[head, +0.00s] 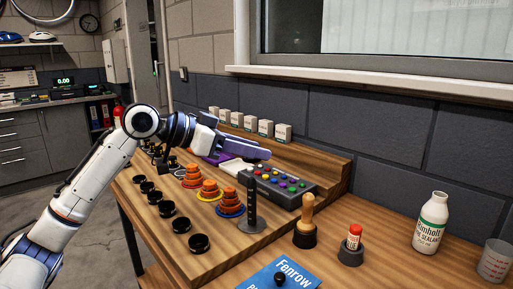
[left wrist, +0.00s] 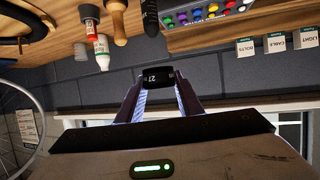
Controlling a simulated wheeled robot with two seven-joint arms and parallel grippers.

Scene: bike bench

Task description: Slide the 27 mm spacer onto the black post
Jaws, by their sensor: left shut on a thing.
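The black post (head: 252,208) stands upright on a round base near the bench's front edge. My left gripper (head: 262,154) is above the post's top in the head view. In the left wrist view my left gripper (left wrist: 159,88) is shut on a black spacer (left wrist: 158,78) marked 27. The fingers hide the spacer in the head view. A dark upright piece, seemingly the post (left wrist: 149,12), shows just beyond the spacer in the wrist view. I cannot tell whether spacer and post touch. My right gripper is not in view.
Stacks of orange rings (head: 209,188) stand left of the post, with several black round pieces (head: 199,243) along the front edge. A grey tray of coloured buttons (head: 279,188) lies behind the post. A wooden-handled tool (head: 307,213) and a red-capped tube (head: 354,237) stand to the right.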

